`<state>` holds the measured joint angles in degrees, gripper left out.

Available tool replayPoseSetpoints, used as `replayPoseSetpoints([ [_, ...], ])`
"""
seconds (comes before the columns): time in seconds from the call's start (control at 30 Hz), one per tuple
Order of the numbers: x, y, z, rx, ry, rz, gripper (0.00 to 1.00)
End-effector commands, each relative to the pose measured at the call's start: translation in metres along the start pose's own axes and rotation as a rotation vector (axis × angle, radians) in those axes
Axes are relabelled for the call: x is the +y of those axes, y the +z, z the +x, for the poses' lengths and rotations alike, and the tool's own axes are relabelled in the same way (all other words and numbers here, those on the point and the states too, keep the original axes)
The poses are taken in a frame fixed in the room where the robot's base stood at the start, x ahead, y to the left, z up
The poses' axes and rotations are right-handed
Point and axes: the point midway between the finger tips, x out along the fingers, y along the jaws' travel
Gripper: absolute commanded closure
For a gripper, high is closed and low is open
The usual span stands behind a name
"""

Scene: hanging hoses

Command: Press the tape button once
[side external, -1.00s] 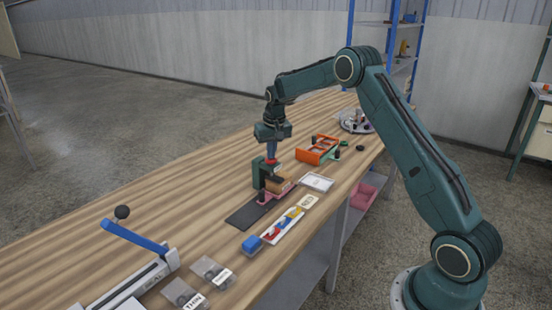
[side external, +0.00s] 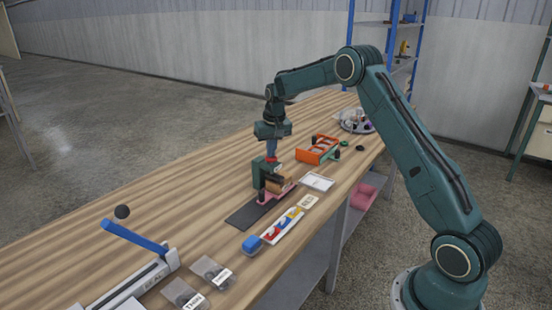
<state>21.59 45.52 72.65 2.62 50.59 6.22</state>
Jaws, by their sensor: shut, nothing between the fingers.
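A dark green tape device (side external: 260,174) stands upright on the wooden bench, at the far end of a dark mat. A small red part (side external: 273,158), which looks like its button, is on its top. My gripper (side external: 272,154) is shut and empty, pointing straight down right over the red part. The fingertips are at or very close to it; at this size I cannot tell whether they touch or press it. A tan block (side external: 279,183) and a pink piece (side external: 277,195) sit at the foot of the device.
An orange frame (side external: 318,149) stands behind, to the right. A blue-handled lever (side external: 136,237) is at front left. The bench's left side is clear.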

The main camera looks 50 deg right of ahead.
Motion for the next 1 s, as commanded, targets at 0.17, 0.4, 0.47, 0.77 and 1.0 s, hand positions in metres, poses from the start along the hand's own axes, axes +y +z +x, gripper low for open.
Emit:
replayPoseSetpoints([
  [0.17, 0.0, -0.002, -0.011, 0.002, 0.0, 0.0, 1.0],
  [0.4, 0.0, -0.005, -0.025, 0.003, 0.0, 0.0, 1.0],
  [0.47, 0.0, -0.006, -0.028, 0.003, 0.0, 0.0, 1.0],
  [0.77, 0.0, -0.009, -0.045, 0.003, 0.0, 0.0, 1.0],
  [1.0, 0.0, -0.012, -0.058, 0.003, 0.0, 0.0, 1.0],
])
